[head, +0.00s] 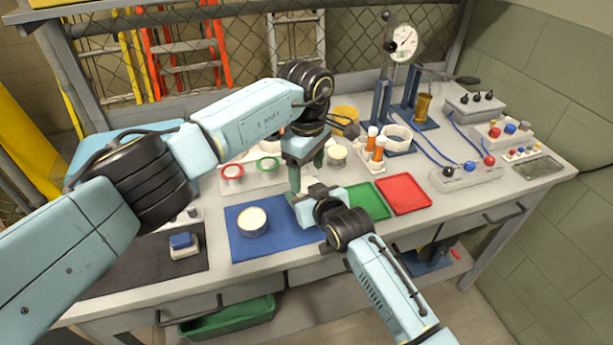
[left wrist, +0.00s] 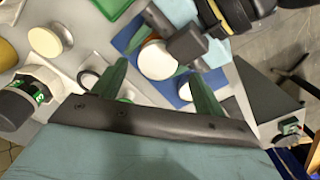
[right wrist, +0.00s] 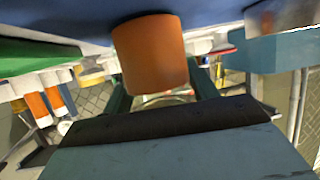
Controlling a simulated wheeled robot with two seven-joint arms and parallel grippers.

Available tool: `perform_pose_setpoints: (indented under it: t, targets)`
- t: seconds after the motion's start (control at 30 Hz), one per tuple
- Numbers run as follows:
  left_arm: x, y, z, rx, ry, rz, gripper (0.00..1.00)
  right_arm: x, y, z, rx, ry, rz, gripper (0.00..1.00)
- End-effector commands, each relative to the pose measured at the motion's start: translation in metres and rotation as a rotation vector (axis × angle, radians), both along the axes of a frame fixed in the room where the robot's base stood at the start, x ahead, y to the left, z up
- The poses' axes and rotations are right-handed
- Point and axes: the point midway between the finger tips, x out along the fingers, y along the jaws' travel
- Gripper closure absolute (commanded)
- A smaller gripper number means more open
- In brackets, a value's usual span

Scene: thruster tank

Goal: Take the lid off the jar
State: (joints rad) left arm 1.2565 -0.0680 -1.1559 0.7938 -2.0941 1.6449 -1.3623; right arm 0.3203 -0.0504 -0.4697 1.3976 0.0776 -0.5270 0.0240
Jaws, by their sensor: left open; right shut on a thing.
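The jar shows in the right wrist view as an amber-orange cylinder (right wrist: 150,52) between the fingers of my right gripper (right wrist: 158,95), which is shut on it. In the left wrist view its pale round lid (left wrist: 157,60) is on top, at the blue mat. My left gripper (left wrist: 160,75) is open above it, with one green finger on each side of the lid; I cannot tell whether they touch it. In the head view my left gripper (head: 306,174) points down beside my right gripper (head: 306,204), and the jar is mostly hidden behind them.
A metal can with a cream top (head: 253,222) stands on the blue mat (head: 240,247) to the left. Orange-bodied bottles (head: 378,150), another cream-topped can (head: 337,154) and a gauge stand (head: 404,42) are behind.

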Motion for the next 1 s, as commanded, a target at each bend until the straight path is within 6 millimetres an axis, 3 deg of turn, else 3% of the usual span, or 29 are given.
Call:
perform_pose_setpoints:
  t: [0.2, 0.5, 0.63, 1.0]
  targets:
    - [0.001, 0.0, 0.019, 0.0, -0.004, -0.026, 0.3, -0.001, 0.001, -0.003, -0.003, 0.005, 0.002, 1.0]
    - [0.002, -0.001, 0.045, -0.001, -0.004, -0.275, 0.3, -0.002, 0.002, -0.002, -0.001, 0.006, 0.004, 1.0]
    - [0.001, -0.001, 0.035, -0.002, -0.001, -0.299, 0.3, -0.002, 0.002, -0.002, -0.001, 0.006, 0.004, 1.0]
    - [0.001, -0.001, -0.019, -0.002, -0.003, -0.296, 0.3, -0.002, 0.003, -0.002, 0.001, 0.006, 0.005, 1.0]
